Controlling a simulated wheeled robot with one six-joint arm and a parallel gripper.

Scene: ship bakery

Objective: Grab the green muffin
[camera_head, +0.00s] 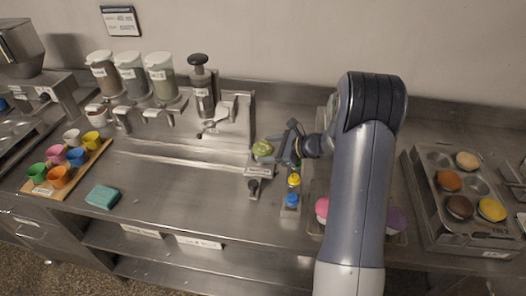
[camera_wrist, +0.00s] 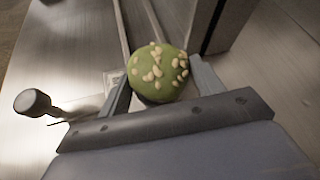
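The green muffin (camera_head: 262,149) has a domed green top with pale chips. It is at the metal counter's middle, close to a small device with a label and a black knob. In the wrist view the green muffin (camera_wrist: 157,72) sits between the tips of my gripper's two fingers (camera_wrist: 160,88). The fingers lie close along its left and right sides. I cannot tell whether they press on it. In the head view my gripper (camera_head: 276,150) reaches it from the right. The muffin's underside is hidden, so I cannot tell what supports it.
A black knob (camera_head: 253,185) stands in front of the muffin. Yellow and blue pieces (camera_head: 292,190) are to its right. A dispenser machine (camera_head: 228,115) stands behind. Pink (camera_head: 322,209) and purple (camera_head: 396,219) items flank my arm. A muffin tin (camera_head: 480,235) is at right.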

